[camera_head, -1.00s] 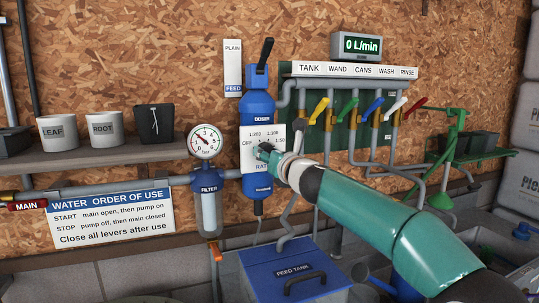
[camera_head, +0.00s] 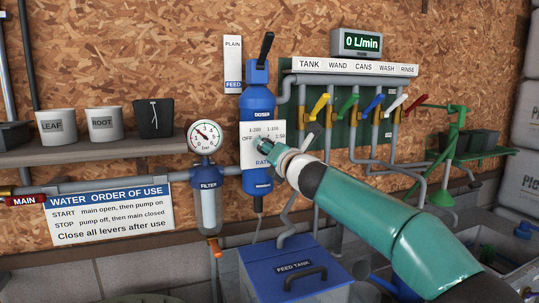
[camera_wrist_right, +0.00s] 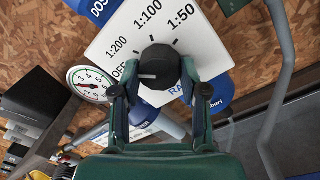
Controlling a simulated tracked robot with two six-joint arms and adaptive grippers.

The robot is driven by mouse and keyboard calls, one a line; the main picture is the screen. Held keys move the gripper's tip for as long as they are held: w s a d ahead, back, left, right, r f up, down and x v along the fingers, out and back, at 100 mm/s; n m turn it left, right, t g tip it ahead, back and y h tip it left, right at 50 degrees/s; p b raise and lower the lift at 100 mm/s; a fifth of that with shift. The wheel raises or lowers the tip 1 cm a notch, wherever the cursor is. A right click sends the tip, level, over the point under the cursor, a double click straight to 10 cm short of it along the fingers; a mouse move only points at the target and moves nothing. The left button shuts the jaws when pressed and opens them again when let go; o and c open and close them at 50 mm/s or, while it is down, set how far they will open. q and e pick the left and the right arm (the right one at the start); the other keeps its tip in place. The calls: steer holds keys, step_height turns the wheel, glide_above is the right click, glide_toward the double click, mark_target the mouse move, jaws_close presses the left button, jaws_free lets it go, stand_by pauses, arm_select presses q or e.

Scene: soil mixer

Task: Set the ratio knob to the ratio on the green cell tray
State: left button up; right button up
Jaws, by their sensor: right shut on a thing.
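The ratio knob (camera_wrist_right: 160,66) is black and sits on the white RATIO plate (camera_wrist_right: 118,50), which is marked OFF, 1:200, 1:100 and 1:50. My right gripper (camera_wrist_right: 156,82) has one finger on each side of the knob and is shut on it. In the head view the right gripper (camera_head: 266,147) reaches the plate (camera_head: 250,157) on the blue doser (camera_head: 257,107) and hides the knob. My left gripper is not in view.
The filter (camera_head: 208,207) and pressure gauge (camera_head: 205,136) are left of the doser. Coloured valve levers (camera_head: 347,103) and pipes are to its right. The blue feed tank (camera_head: 290,270) is below. A shelf with pots (camera_head: 104,122) runs along the left.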

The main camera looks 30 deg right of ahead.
steer(key=m+b, duration=0.3)
steer(key=m, duration=0.5)
steer(key=m+h+b, duration=0.1)
steer(key=m+b, duration=0.2)
steer(key=m, duration=0.6)
steer(key=m+b, duration=0.3)
steer(key=m, duration=0.5)
steer(key=shift+w+a+f+m+g+h, duration=0.15)
steer(key=shift+f+m+g+h, duration=0.15)
steer(key=shift+g+h, duration=0.1)
steer(key=o, duration=1.1)
steer(key=shift+r, duration=0.15)
steer(key=shift+o, duration=0.2)
steer(key=shift+r, duration=0.1)
steer(key=shift+s, duration=0.2)
